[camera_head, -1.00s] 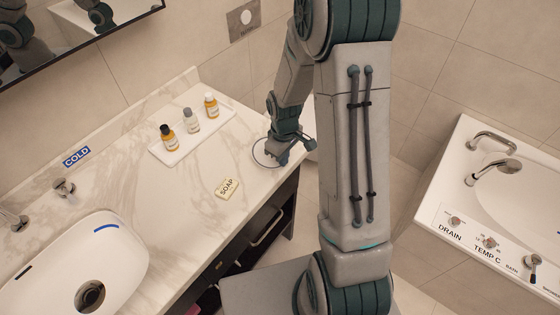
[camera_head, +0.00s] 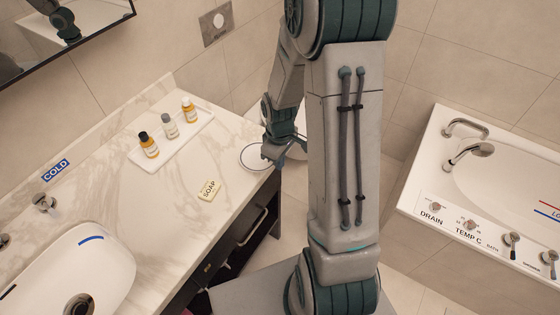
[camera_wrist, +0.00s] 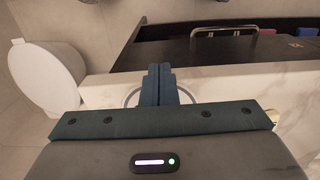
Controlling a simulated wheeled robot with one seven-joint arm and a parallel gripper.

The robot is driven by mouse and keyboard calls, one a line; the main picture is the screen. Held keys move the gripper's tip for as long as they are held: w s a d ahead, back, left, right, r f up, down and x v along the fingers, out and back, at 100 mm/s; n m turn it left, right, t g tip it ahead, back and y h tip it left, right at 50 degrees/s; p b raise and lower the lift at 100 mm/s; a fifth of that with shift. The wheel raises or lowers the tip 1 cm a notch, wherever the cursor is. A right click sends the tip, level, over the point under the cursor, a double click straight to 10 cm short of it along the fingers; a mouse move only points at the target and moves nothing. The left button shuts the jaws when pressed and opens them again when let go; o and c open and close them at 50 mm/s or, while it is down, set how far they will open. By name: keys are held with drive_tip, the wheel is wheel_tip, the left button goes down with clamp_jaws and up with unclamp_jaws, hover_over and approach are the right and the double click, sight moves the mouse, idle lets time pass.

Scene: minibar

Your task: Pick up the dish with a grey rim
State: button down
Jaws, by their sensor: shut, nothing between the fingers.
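The dish with a grey rim (camera_head: 243,158) lies on the marble counter near its right end, in the head view. My gripper (camera_head: 272,158) is at the dish's right side, close to the counter's edge; its fingers look shut and hold nothing. In the wrist view the shut fingers (camera_wrist: 158,84) cover the middle of the dish, and parts of its grey rim (camera_wrist: 131,97) show on either side of them. I cannot tell whether the fingers touch the dish.
A soap bar (camera_head: 209,190) and a white tray (camera_head: 178,146) with three small bottles stand left of the dish. A sink (camera_head: 75,255) is at lower left. Drawers with handles (camera_head: 250,228) are under the counter. A bathtub (camera_head: 440,165) is at right. A white toilet (camera_wrist: 42,75) shows in the wrist view.

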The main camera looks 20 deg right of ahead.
drive_tip(key=s+d+b, duration=0.2)
drive_tip(key=s+d, duration=0.5)
drive_tip(key=s, duration=0.2)
drive_tip(key=shift+s, duration=0.4)
drive_tip(key=shift+d, duration=0.1)
drive_tip(key=c, duration=1.4)
unclamp_jaws()
drive_tip(key=shift+w+r, duration=0.1)
drive_tip(key=shift+c, duration=0.2)
drive_tip(key=s+a+r+m+t, duration=0.1)
drive_tip(key=s+a+r+m, duration=0.1)
drive_tip(key=a+r, duration=0.4)
drive_tip(key=s+a+r+m+t, duration=0.2)
drive_tip(key=a+r+m, duration=0.3)
drive_tip(key=r, duration=0.7)
drive_tip(key=shift+s+a+r, duration=0.25)
drive_tip(key=shift+s+a, duration=0.05)
drive_tip(key=shift+a, duration=0.4)
